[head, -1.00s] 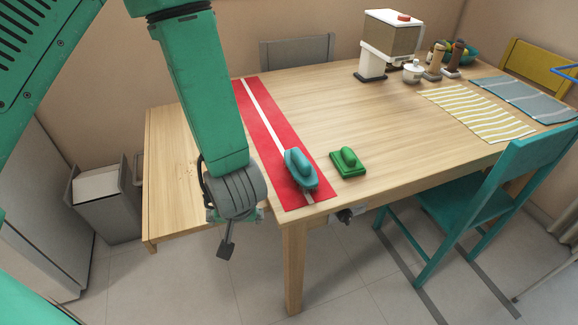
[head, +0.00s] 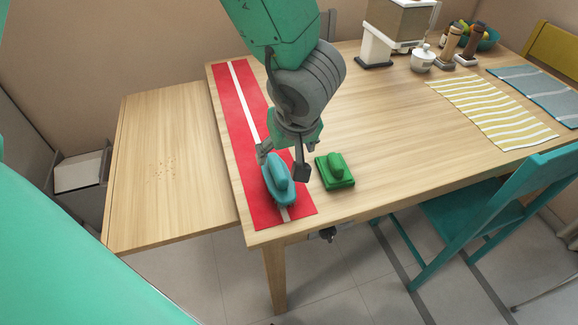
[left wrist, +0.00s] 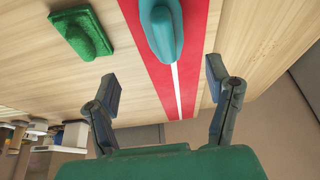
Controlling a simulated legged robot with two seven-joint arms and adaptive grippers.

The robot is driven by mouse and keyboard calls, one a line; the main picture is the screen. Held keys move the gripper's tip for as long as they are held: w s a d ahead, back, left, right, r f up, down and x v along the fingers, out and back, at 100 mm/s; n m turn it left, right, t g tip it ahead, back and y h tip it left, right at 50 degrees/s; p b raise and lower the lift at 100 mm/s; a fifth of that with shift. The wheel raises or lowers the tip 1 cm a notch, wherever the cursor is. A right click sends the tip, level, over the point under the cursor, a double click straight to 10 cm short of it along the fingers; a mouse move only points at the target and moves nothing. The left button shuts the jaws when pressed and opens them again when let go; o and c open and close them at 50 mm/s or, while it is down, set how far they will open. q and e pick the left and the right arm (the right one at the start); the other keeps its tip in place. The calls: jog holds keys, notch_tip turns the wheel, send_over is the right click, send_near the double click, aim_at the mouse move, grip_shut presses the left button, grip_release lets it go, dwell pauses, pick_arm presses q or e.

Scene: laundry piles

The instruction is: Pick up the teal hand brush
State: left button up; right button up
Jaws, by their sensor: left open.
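The teal hand brush (head: 279,180) lies on the red runner (head: 236,118) near the table's front edge. It also shows at the top of the left wrist view (left wrist: 162,30), partly cut off by the frame. My left gripper (head: 283,163) is open and empty. In the head view its fingers are at the brush's far end, one to each side. In the left wrist view the fingers (left wrist: 160,85) stand wide apart with the brush beyond the gap between them. I cannot tell whether they touch it. My right gripper is not in view.
A green brush (head: 335,171) lies close to the right of the teal one. Crumbs lie on the lower wooden surface (head: 190,200) at left. A teal chair (head: 490,210) stands at right. A dispenser, jars and striped mats are at the back right.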

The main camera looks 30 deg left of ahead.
aim_at(279, 168)
pick_arm(q)
jog(key=b+x, duration=0.3)
jog(key=x, duration=0.5)
jog(key=shift+s+a+f, duration=0.1)
jog(key=shift+s, duration=0.05)
jog(key=shift+a+f+b, duration=0.1)
jog(key=shift+f+b, duration=0.25)
jog(key=shift+b, duration=0.1)
jog(key=b+x, duration=0.2)
jog(key=x, duration=0.2)
jog(key=shift+s+f+b, duration=0.1)
jog(key=shift+f+b, duration=0.15)
jog(key=shift+b, duration=0.1)
jog(key=shift+a+r, duration=0.1)
jog(key=c, duration=1.3)
